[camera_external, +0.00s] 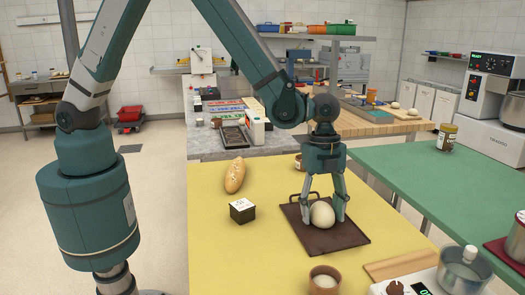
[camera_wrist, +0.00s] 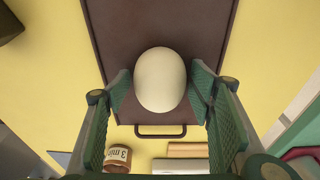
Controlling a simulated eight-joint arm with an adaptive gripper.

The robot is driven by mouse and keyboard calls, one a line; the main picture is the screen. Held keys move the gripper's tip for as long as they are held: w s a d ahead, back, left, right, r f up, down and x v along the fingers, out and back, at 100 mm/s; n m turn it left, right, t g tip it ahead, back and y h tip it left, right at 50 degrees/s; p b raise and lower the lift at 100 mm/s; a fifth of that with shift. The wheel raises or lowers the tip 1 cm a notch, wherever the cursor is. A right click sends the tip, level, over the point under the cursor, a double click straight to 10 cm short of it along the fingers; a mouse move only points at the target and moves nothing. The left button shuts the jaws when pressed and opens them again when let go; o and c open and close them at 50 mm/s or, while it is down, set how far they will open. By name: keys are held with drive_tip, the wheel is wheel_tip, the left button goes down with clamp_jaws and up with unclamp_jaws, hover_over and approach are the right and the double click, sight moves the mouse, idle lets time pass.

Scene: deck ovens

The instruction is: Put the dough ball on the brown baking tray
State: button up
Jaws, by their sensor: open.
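The pale dough ball (camera_external: 322,214) sits on the brown baking tray (camera_external: 346,239), a flat dark tray with handles on the yellow table. The ball also shows in the wrist view (camera_wrist: 160,80), near the handled end of the tray (camera_wrist: 205,20). My gripper (camera_external: 325,212) is low over the tray with one finger on each side of the ball. In the wrist view my gripper (camera_wrist: 160,95) is open, its green pads close to the ball's sides. I cannot tell whether either pad touches it.
The table's left front is clear.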

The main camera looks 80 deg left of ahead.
sight(320, 203)
drive_tip(key=shift+r, duration=0.2)
drive_tip(key=shift+a+r+p, duration=0.2)
drive_tip(key=shift+a+r, duration=0.1)
drive_tip(key=shift+r, duration=1.65)
drive_tip(key=shift+a+r+p, duration=0.2)
drive_tip(key=shift+a+r, duration=0.1)
drive_tip(key=shift+r, duration=1.7)
drive_tip(key=shift+a+r+p, duration=0.2)
drive_tip(key=shift+a+r, duration=0.1)
drive_tip(key=shift+r, duration=1.65)
drive_tip(key=s+a+r+n+t, duration=0.2)
drive_tip(key=s+a+r+n, duration=0.25)
drive_tip(key=a+r, duration=0.35)
drive_tip(key=s+a+r+n+t, duration=0.1)
drive_tip(key=s+a+r+n, duration=0.2)
drive_tip(key=s+a+r, duration=0.4)
drive_tip(key=s+a+r+n+t+y, duration=0.1)
drive_tip(key=s+a+r+n+t, duration=0.1)
drive_tip(key=s+a+n, duration=0.3)
drive_tip(key=s+a+r+n+t, duration=0.2)
drive_tip(key=s+a+n, duration=0.3)
drive_tip(key=s+a, duration=0.5)
drive_tip(key=shift+s+r+y, duration=0.4)
drive_tip(key=shift+s+r, duration=0.1)
drive_tip(key=shift+s, duration=1.1)
